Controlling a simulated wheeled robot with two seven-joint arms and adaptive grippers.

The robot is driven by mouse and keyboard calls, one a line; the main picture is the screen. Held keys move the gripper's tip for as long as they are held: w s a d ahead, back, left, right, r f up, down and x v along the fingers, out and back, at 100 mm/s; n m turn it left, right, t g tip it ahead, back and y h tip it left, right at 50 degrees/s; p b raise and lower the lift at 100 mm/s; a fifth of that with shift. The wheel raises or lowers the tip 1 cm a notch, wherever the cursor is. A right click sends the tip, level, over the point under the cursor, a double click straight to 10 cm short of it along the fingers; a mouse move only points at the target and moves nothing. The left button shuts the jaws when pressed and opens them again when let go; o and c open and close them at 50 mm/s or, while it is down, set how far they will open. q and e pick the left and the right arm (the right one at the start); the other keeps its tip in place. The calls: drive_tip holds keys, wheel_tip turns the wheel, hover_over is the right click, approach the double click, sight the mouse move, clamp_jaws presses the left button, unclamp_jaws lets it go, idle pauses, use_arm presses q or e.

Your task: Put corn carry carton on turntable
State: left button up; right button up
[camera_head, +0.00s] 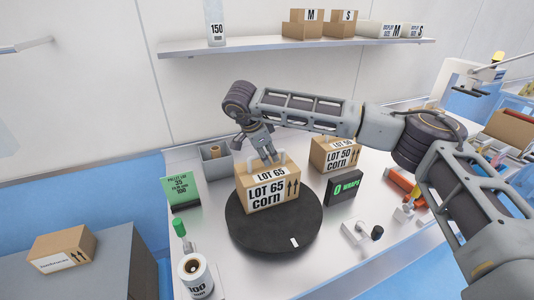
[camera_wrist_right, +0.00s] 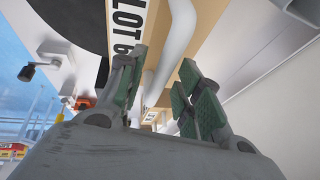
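The corn carry carton (camera_head: 267,192), a brown box labelled LOT 65 corn with a white handle on top, is upright over the back part of the black round turntable (camera_head: 275,236). It appears to rest there. My right gripper (camera_head: 264,158) is at the handle from above. In the right wrist view, the green-padded fingers of my right gripper (camera_wrist_right: 160,95) stand apart on either side of the white handle (camera_wrist_right: 177,45), with a gap beside it. My left gripper is not in view.
A LOT 50 carton (camera_head: 336,155) stands behind right, near a black-and-green wraps box (camera_head: 344,188). A green sign (camera_head: 180,190), grey bin (camera_head: 215,160) and label roll (camera_head: 195,274) are on the left. A loaded shelf (camera_head: 300,45) hangs above the bench.

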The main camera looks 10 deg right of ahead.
drive_tip(key=b+v, duration=0.1)
drive_tip(key=v, duration=1.1)
drive_tip(key=shift+r, duration=0.1)
